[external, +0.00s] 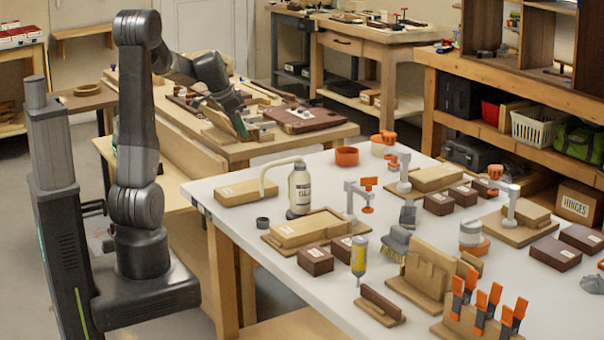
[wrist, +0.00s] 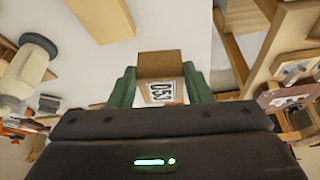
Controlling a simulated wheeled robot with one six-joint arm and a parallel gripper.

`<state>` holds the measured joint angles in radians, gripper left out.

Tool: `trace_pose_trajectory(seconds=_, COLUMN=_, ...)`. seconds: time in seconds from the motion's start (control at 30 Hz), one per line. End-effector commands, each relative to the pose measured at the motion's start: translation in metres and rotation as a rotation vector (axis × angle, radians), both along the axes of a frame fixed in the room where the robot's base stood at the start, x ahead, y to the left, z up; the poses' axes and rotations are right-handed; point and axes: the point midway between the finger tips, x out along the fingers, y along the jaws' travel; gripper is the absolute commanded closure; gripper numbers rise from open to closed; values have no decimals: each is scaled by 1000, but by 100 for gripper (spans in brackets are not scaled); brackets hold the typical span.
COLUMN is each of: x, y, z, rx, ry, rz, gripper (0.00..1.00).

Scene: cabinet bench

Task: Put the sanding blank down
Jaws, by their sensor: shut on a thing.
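My gripper (wrist: 160,88) is shut on a small brown wooden block, the sanding blank (wrist: 160,66), which has a white label with dark print. The two green fingers press on its left and right sides in the wrist view. There the blank is hard to make out among the gripper and the bench items.
The white table (external: 237,205) in front holds a glue bottle (external: 300,188), wooden blocks, clamps and a brush (external: 398,242). A shelf (external: 500,72) stands at right.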

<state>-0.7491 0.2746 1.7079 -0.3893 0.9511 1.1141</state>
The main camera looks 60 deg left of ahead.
Motion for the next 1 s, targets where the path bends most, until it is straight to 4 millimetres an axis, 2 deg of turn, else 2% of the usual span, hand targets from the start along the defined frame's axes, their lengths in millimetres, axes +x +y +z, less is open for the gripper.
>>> trace_pose_trajectory(seconds=0.03, x=-21, y=6, z=-7, rx=1, ry=-1, rz=41, gripper=79)
trace_pose_trajectory(seconds=0.1, x=-43, y=10, z=-14, rx=2, ry=0, rz=79, gripper=79)
trace_pose_trajectory(seconds=0.2, x=-67, y=13, z=-21, rx=1, ry=1, rz=124, gripper=79)
trace_pose_trajectory(seconds=0.33, x=-85, y=14, z=-27, rx=4, ry=1, rz=159, gripper=79)
trace_pose_trajectory(seconds=0.47, x=-92, y=14, z=-40, rx=1, ry=4, rz=171, gripper=79)
trace_pose_trajectory(seconds=0.7, x=-93, y=13, z=-84, rx=0, ry=6, rz=172, gripper=79)
trace_pose_trajectory(seconds=0.87, x=-92, y=14, z=-95, rx=2, ry=3, rz=171, gripper=79)
trace_pose_trajectory(seconds=1.0, x=-93, y=13, z=-112, rx=0, ry=5, rz=171, gripper=79)
